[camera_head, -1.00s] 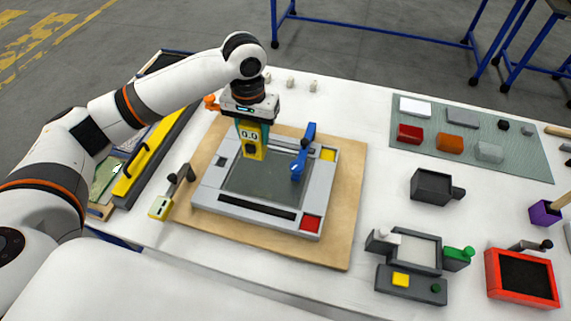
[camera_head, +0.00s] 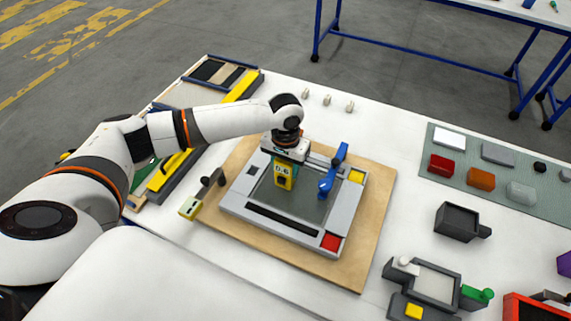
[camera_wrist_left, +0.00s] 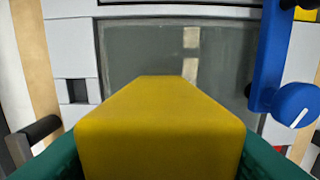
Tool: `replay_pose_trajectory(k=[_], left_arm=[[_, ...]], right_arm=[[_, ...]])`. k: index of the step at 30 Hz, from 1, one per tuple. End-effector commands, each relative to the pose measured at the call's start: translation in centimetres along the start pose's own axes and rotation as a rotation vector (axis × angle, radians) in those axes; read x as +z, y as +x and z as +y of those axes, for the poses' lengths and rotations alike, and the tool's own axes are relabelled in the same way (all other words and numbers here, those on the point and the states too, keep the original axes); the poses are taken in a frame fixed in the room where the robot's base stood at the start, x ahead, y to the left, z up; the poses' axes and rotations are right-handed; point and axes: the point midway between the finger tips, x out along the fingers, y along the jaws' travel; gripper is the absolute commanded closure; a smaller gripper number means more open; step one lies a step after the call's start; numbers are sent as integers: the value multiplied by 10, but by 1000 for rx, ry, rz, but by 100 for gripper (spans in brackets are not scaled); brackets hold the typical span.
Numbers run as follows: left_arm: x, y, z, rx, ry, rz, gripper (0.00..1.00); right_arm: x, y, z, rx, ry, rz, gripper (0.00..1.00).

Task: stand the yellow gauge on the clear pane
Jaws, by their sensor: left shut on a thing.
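The yellow gauge (camera_head: 284,176), with a small digit display, is upright in my left gripper (camera_head: 286,164). The gripper is shut on it. The gauge is over the left part of the clear pane (camera_head: 309,208), a dark glassy sheet in a grey frame. I cannot tell whether its foot touches the pane. In the left wrist view the gauge's yellow body (camera_wrist_left: 160,130) fills the lower middle between green finger pads. The pane (camera_wrist_left: 140,55) lies beyond it. My right gripper is not in view.
A blue lever (camera_head: 330,178) rises at the pane's right edge, close to the gauge. The frame (camera_head: 240,196) sits on a wooden board (camera_head: 377,232) and has a red square (camera_head: 331,242). A dark-handled stand (camera_head: 189,208) is left. Coloured blocks lie on a mat (camera_head: 436,135) at right.

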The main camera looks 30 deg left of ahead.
Motion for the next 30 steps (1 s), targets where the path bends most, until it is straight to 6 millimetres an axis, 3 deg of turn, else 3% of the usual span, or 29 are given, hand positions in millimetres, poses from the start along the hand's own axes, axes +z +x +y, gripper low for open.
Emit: replay_pose_trajectory(k=[5, 6, 10, 22, 30], left_arm=[[0, 1, 0, -1, 0, 0, 83], [0, 2, 0, -1, 0, 1, 53], [0, 2, 0, 0, 0, 0, 33], [0, -6, 0, -1, 1, 0, 33], [1, -58, 0, -2, 0, -5, 33]], right_arm=[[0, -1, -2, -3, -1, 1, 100], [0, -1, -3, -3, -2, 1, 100], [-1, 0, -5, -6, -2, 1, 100], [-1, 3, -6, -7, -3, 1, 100], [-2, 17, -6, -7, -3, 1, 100]])
